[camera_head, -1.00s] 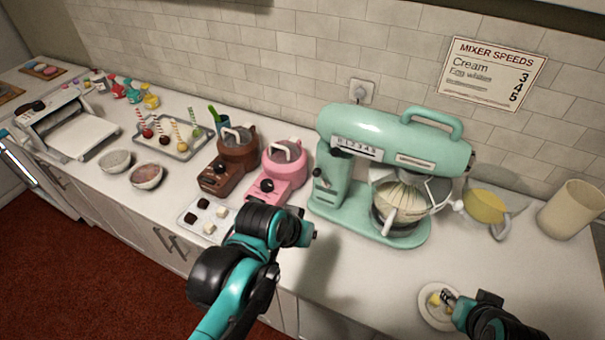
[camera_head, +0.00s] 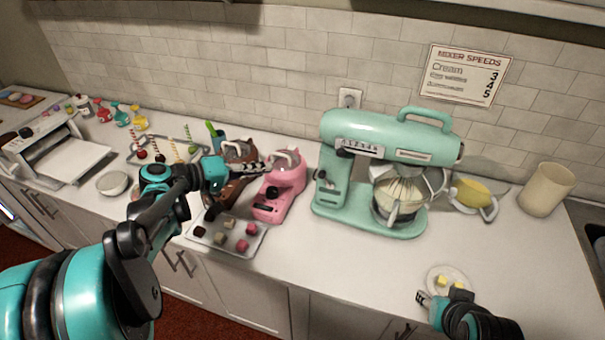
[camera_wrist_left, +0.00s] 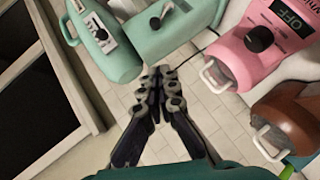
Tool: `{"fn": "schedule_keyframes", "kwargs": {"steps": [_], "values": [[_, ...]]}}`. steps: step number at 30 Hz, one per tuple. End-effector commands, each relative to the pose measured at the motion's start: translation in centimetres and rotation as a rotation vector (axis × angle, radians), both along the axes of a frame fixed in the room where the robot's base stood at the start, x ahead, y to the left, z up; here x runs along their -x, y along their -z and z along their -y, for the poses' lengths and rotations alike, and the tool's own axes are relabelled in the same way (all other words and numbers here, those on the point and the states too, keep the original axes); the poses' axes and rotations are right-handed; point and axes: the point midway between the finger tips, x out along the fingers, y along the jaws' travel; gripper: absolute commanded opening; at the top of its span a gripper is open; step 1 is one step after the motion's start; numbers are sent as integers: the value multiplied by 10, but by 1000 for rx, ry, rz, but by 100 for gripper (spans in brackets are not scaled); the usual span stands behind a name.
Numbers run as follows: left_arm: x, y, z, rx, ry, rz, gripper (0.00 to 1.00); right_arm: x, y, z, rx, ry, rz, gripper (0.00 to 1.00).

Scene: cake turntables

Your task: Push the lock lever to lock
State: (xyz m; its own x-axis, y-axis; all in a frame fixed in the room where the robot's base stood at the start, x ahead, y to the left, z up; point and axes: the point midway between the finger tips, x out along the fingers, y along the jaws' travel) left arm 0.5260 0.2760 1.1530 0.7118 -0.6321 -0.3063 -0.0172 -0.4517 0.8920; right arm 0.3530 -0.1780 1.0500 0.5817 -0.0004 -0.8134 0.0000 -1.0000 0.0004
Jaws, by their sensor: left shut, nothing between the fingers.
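The mint-green stand mixer (camera_head: 385,145) stands against the tiled wall, with its whisk over a bowl (camera_head: 398,205). A small lever (camera_head: 322,174) sits on the left side of its stand. In the left wrist view, a dark knob with a lever (camera_wrist_left: 169,10) shows on the green stand at the top. I cannot tell its lock position. My left gripper (camera_head: 262,166) is shut and empty, over the brown and pink machines and left of the mixer, apart from the lever. Its fingertips (camera_wrist_left: 160,72) show below the knob in the wrist view. My right gripper (camera_head: 423,297) is near the counter's front edge.
The pink machine (camera_head: 277,193) and brown machine (camera_head: 226,188) stand left of the mixer. A tray of cubes (camera_head: 208,247) lies in front. A plate with yellow cubes (camera_head: 462,278) lies by my right gripper. The counter before the mixer is clear.

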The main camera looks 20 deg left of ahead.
Motion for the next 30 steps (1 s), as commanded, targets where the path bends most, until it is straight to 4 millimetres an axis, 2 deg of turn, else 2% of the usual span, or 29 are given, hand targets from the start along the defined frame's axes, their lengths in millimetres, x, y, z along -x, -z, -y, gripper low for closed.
{"fn": "schedule_keyframes", "kwargs": {"steps": [7,11,25,30], "values": [[-1,1,1,-1,1,-1,0,0,0,0,0,0,0,40],[-7,4,8,-2,2,0,0,0,4,0,0,0,0,40],[-74,35,68,-3,4,-2,0,0,31,0,0,0,0,40],[-71,46,90,-2,3,-2,0,0,39,0,0,0,0,40]]}}
